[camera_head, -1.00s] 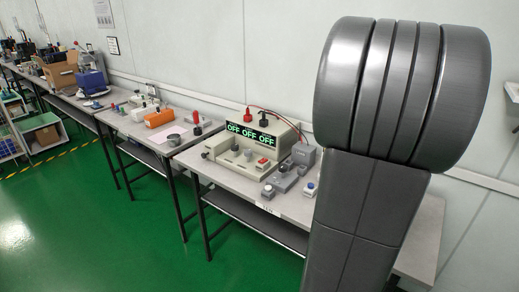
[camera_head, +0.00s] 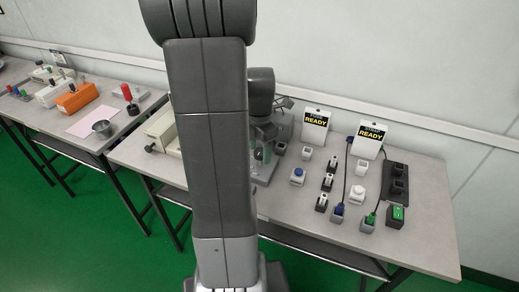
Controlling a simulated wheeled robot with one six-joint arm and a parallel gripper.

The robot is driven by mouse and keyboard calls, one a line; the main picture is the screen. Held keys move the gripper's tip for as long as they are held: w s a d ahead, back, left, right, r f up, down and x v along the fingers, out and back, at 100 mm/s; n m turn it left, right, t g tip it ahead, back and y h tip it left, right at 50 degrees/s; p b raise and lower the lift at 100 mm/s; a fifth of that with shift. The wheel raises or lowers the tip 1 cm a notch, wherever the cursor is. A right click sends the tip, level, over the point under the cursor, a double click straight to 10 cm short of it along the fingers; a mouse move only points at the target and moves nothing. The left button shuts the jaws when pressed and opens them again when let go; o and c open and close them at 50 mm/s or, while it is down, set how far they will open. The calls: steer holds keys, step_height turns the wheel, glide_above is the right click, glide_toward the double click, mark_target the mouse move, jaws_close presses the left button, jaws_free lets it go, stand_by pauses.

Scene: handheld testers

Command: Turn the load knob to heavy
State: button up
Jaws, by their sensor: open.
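The load knob cannot be made out by name in this view. A beige tester (camera_head: 162,132) is mostly hidden behind my arm, with only its left end showing. A black knob or handle (camera_head: 150,148) sticks out at that left end; I cannot tell whether it is the load knob.
Right on the bench (camera_head: 425,225) are two READY displays (camera_head: 316,125) (camera_head: 369,139), a blue-topped button box (camera_head: 298,176), several small switches, cables and a black socket strip (camera_head: 396,180). Green floor in front is clear.

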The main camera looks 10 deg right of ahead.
steer(key=shift+f, duration=0.15)
steer(key=c, duration=1)
